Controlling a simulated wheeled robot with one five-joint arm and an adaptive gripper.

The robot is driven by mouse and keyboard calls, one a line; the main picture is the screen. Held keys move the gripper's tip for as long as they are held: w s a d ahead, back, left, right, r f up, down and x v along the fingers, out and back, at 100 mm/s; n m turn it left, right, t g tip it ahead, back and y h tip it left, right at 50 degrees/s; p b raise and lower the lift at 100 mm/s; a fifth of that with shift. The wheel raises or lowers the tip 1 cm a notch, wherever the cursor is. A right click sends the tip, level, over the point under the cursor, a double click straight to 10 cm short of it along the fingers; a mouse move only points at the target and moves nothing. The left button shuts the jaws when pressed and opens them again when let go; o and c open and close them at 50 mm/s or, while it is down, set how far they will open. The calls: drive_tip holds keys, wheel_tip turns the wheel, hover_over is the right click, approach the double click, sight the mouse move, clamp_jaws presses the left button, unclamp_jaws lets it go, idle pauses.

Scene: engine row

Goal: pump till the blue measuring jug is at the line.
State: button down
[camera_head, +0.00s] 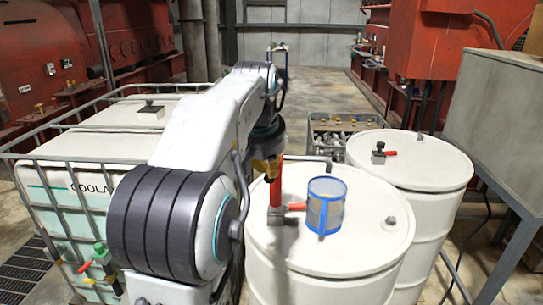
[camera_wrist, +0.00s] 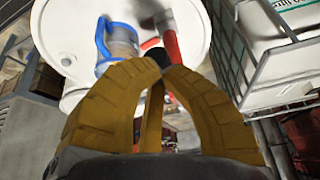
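The blue measuring jug (camera_head: 326,207) stands upright on the front white drum, right of the red pump (camera_head: 276,184). It has a clear wall with blue bands; its liquid level and line cannot be made out. The jug also shows in the wrist view (camera_wrist: 121,42), left of the pump's red parts (camera_wrist: 168,42). A red spout piece (camera_head: 297,207) points from the pump's base toward the jug. My gripper (camera_head: 268,168) is at the pump's top. In the wrist view its yellow fingers (camera_wrist: 158,66) close around a dark grip (camera_wrist: 155,56), which looks like the pump handle's end.
The front drum's lid (camera_head: 365,245) carries pump and jug. A second white drum (camera_head: 425,160) stands behind right. A caged coolant tank (camera_head: 75,190) is at left. A crate of parts (camera_head: 340,125) stands behind the drums, and a grey cabinet (camera_head: 495,115) is at right.

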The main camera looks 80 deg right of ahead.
drive_tip(key=shift+a+r, duration=0.15)
drive_tip(key=shift+a, duration=0.75)
drive_tip(key=shift+r, duration=0.1)
drive_tip(key=v, duration=1.2)
drive_tip(key=shift+w, duration=0.1)
